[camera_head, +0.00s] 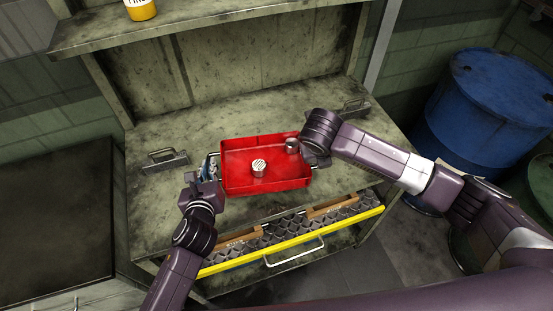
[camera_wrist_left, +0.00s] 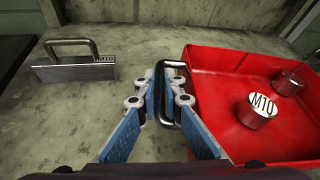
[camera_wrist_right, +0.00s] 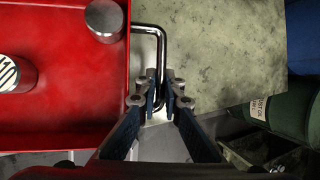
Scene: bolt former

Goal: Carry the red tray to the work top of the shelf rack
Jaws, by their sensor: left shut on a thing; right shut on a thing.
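The red tray (camera_head: 262,182) is level over the front middle of the shelf rack's work top (camera_head: 240,122); I cannot tell whether it rests on it or hangs just above. Two metal cylinders stand in the tray, a pale-topped one (camera_head: 259,167) marked M10 in the left wrist view and a plain one (camera_head: 292,145) near the right wall. My left gripper (camera_wrist_left: 168,95) is shut on the tray's left wire handle (camera_wrist_left: 187,125). My right gripper (camera_wrist_right: 160,98) is shut on the right wire handle (camera_wrist_right: 160,45). In the head view the right fingers are mostly hidden.
Handled metal blocks stand on the work top at left (camera_head: 166,161) and back right (camera_head: 352,108). A yellow-edged drawer (camera_head: 290,240) sticks out below the front edge. An upper shelf (camera_head: 200,22) overhangs the back. A blue barrel (camera_head: 490,110) stands at right. The work top behind the tray is clear.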

